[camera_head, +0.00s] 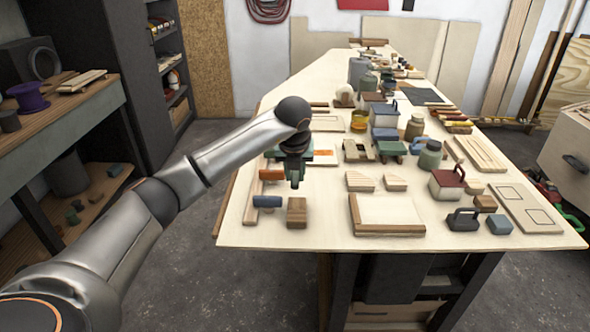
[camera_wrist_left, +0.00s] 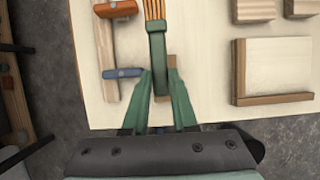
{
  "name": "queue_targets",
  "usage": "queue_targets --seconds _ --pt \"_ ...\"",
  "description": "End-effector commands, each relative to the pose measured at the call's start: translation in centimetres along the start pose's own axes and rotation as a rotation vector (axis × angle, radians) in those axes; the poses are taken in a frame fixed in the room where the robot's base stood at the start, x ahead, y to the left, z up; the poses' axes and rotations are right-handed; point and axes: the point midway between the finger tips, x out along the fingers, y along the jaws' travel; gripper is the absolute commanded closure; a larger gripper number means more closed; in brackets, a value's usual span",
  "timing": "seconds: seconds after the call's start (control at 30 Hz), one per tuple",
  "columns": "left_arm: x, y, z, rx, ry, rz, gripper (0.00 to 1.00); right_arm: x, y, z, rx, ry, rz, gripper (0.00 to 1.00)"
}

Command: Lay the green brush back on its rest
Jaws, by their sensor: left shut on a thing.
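The green brush (camera_wrist_left: 157,50) shows in the left wrist view, its green handle between my left gripper's fingers and its orange-brown bristles at the top edge. My left gripper (camera_head: 295,184) is shut on it, over the near left part of the bench; it also shows in the left wrist view (camera_wrist_left: 160,100). In the head view the brush is hard to tell from the green gripper. A small wooden block (camera_head: 297,212) stands just below the gripper in the picture; the brush partly covers it in the left wrist view. I cannot tell whether this block is the rest.
A wooden bar (camera_wrist_left: 106,55) with an orange piece (camera_wrist_left: 116,8) and a blue piece (camera_wrist_left: 122,73) lies left of the gripper. A wood-edged tray (camera_head: 388,212) lies to the right, with wooden wedges behind it. Jars and boxes crowd the bench's right side.

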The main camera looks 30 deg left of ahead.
Motion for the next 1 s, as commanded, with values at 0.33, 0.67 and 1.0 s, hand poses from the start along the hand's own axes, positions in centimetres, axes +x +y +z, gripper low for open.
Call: queue_targets --seconds 0.33,0.67,1.0 --pt "1.4 0.0 -2.2 0.002 0.0 -0.001 1.0 1.0 0.1 0.9 -0.001 0.003 0.0 0.5" --pt "2.7 0.0 -4.2 0.002 0.0 -0.001 1.0 1.8 0.2 1.8 -0.001 0.003 0.0 0.5" --pt "4.2 0.0 -6.0 0.001 0.001 0.0 1.0 2.8 0.2 2.8 -0.001 0.004 0.0 0.5"
